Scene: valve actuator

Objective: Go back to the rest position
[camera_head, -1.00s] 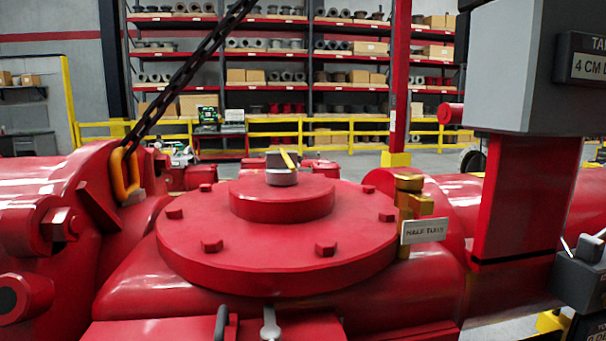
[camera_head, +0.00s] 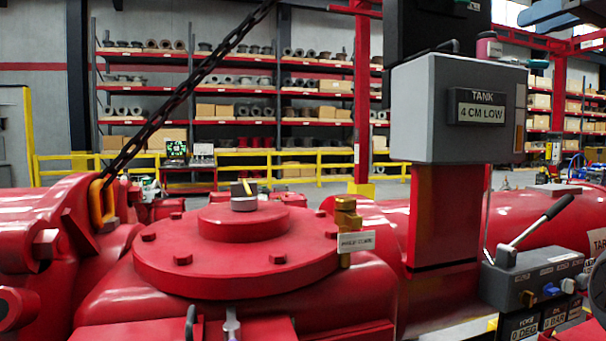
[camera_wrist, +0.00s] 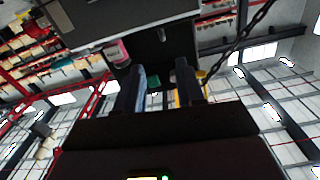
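My gripper (camera_wrist: 160,82) shows in the wrist view, its two dark fingers apart with no object held between them. The grey tank box (camera_head: 457,108) reads "4 CM LOW" in the head view and stands on a red post. A grey box (camera_wrist: 120,15) fills the top of the wrist view, beyond the fingers. In the head view, a red round valve cover (camera_head: 255,255) lies to the left. The control block (camera_head: 535,278) with a black-handled lever (camera_head: 545,218) stands at right.
A black chain (camera_head: 190,95) runs up from a yellow hook (camera_head: 102,205) at left. A brass fitting (camera_head: 346,220) with a small sign stands beside the cover. A pink cylinder (camera_head: 488,50) is near the tank box top. Yellow railings (camera_head: 275,160) and shelves lie behind.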

